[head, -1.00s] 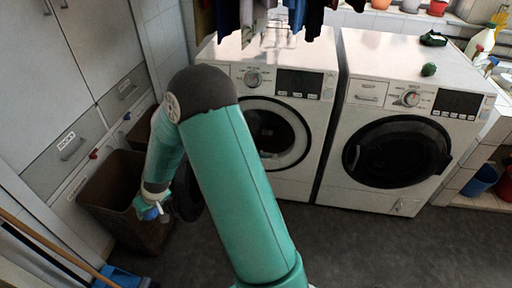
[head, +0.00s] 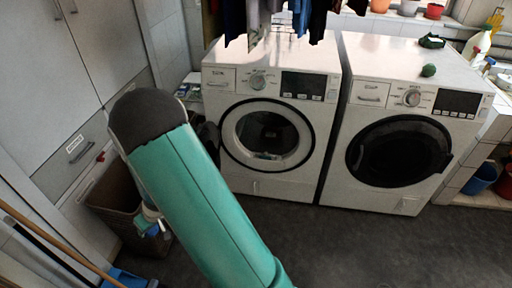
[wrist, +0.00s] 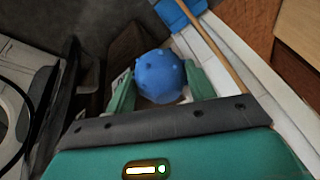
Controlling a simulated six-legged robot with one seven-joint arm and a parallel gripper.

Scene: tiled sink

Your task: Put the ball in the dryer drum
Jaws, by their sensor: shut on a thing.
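The blue knobbly ball (wrist: 160,76) is between the two green fingers of my gripper (wrist: 161,74) in the wrist view, which are shut on it. In the head view my gripper (head: 147,224) is low at the left, mostly hidden behind my arm, in front of a brown basket. The left white machine (head: 240,187) has an open round drum (head: 266,135), with a few small colored things at its lower rim. Its dark door stands open to the left, partly behind my arm. My gripper is well left of the drum and lower than it.
The right machine (head: 370,195) has its dark round door shut. A green ball-like thing (head: 428,71) lies on its top. The brown basket (head: 118,197) and a wooden stick (head: 55,245) are at the left. Clothes (head: 285,18) hang above. The floor in front is clear.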

